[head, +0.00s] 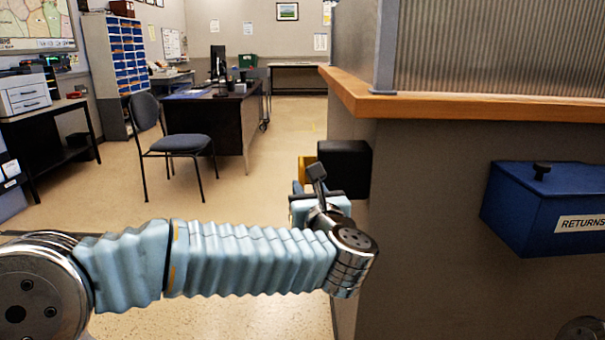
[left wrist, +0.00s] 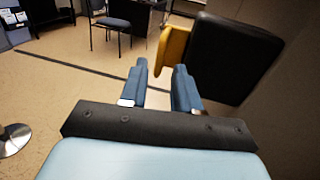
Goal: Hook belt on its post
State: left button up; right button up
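A black belt housing (head: 345,168) is fixed to the grey counter's end wall. A yellow belt end (head: 306,170) sticks out of its left side. In the left wrist view the black housing (left wrist: 237,58) is at upper right, with the yellow end (left wrist: 172,50) just beyond the fingertips. My left gripper (head: 299,187) is just below and in front of the yellow end, partly hidden by my own wrist. Its blue fingers (left wrist: 161,67) stand apart with bare floor showing between them. A round silver base (left wrist: 12,140), perhaps the post's foot, stands at the left edge. My right gripper is out of view.
The counter (head: 440,110) with a wooden ledge fills the right side. A blue returns box (head: 530,205) hangs on its front. A chair (head: 180,145) and a desk (head: 225,120) stand farther back. The floor (head: 255,190) left of the counter is clear.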

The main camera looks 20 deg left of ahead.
aim_at(302, 181)
pick_arm(q)
jog(key=p+x, duration=0.1)
jog(key=x, duration=0.4)
jog(key=shift+w+a, duration=0.2)
jog(key=shift+w, duration=0.05)
grip_shut()
